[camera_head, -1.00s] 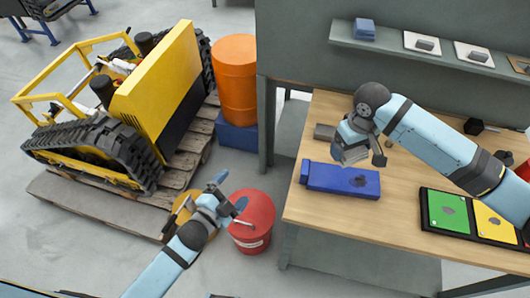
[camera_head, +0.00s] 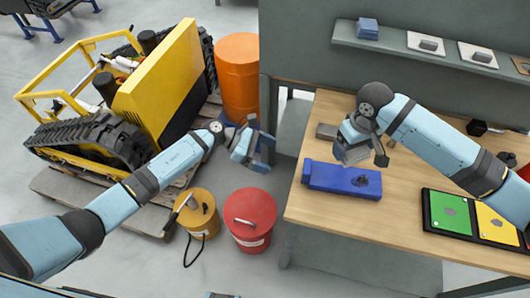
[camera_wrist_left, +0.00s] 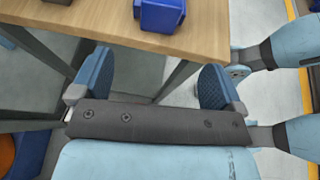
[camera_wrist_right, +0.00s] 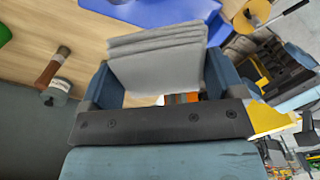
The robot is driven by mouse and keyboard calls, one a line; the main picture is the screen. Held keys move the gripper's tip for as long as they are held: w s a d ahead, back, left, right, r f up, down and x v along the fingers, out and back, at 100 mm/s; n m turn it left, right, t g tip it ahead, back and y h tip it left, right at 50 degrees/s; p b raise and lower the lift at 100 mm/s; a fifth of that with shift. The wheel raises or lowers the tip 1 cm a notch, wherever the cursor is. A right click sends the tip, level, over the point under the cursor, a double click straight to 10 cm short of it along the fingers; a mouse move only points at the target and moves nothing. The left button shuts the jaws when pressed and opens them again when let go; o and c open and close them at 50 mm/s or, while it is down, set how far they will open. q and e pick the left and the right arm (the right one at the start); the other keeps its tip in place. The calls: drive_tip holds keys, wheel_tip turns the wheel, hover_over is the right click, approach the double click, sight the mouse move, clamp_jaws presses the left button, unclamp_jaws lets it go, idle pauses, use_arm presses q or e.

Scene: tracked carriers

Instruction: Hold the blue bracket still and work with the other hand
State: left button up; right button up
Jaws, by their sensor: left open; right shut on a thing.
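The blue bracket (camera_head: 343,180) lies flat on the wooden table near its front left corner, with a dark patch towards its right end. Its end shows in the left wrist view (camera_wrist_left: 162,16), and part of it shows in the right wrist view (camera_wrist_right: 150,10). My right gripper (camera_head: 355,152) is shut on a folded grey cloth (camera_wrist_right: 160,55), just behind the bracket and apart from it as far as I can tell. My left gripper (camera_head: 264,150) is open and empty, left of the table edge.
Green (camera_head: 450,213) and yellow (camera_head: 497,224) panels lie in a dark tray at the table's right. A red bucket (camera_head: 250,218) and a yellow can (camera_head: 197,215) stand on the floor. An orange drum (camera_head: 238,75) and a tracked carrier (camera_head: 150,100) stand to the left.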

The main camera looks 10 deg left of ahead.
use_arm(q)
drive_tip(key=x, duration=1.1)
drive_tip(key=shift+d, duration=0.35)
drive_tip(key=c, duration=1.3)
